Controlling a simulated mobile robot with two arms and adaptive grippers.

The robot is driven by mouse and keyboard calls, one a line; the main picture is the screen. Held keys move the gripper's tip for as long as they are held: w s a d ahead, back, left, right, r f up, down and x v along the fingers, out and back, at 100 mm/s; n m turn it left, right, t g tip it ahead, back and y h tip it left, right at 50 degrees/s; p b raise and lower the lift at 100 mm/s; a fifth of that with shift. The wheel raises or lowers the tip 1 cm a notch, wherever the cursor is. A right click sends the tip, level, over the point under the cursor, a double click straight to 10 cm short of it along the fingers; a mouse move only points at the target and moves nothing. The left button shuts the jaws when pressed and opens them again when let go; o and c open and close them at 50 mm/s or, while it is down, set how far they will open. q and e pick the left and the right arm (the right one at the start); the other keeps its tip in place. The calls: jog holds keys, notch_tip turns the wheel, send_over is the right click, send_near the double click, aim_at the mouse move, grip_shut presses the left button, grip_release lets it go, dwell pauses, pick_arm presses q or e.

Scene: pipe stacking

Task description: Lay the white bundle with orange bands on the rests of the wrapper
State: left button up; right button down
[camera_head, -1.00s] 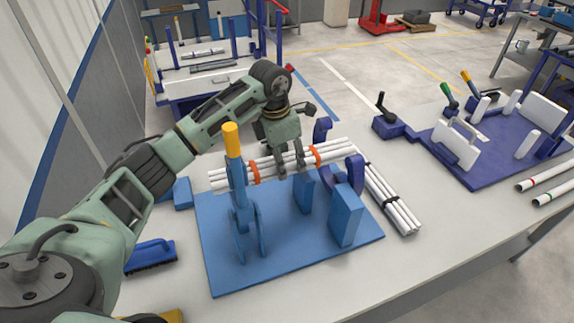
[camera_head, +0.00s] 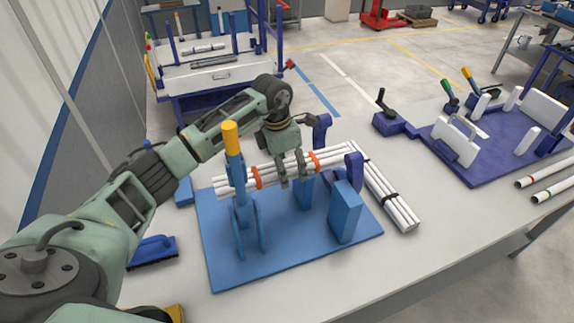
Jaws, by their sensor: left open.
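The white bundle with orange bands (camera_head: 330,154) lies level across the blue wrapper, whose base plate (camera_head: 285,262) sits on the table. Its left end passes by the orange-topped lever (camera_head: 231,140), and its right end is by the purple hook-shaped parts (camera_head: 354,172). The bundle is at the height of the rests' tops; the contact underneath is hidden. My left gripper (camera_head: 294,181) points down over the bundle's middle, between the orange bands, with its fingers apart and close to the pipes. My right gripper is not in view.
A white bundle with dark bands (camera_head: 390,196) lies on the table right of the wrapper. A blue brush (camera_head: 153,251) lies at left. A purple fixture (camera_head: 485,165) with white blocks and loose pipes (camera_head: 543,176) stand at right. Bare table lies between.

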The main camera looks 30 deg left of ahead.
pick_arm(q)
jog(key=shift+r, duration=0.3)
notch_tip(320, 180, up, 12)
jog(key=s+a+b, duration=0.1)
jog(key=b, duration=0.3)
jog(key=shift+s+a+f, duration=0.15)
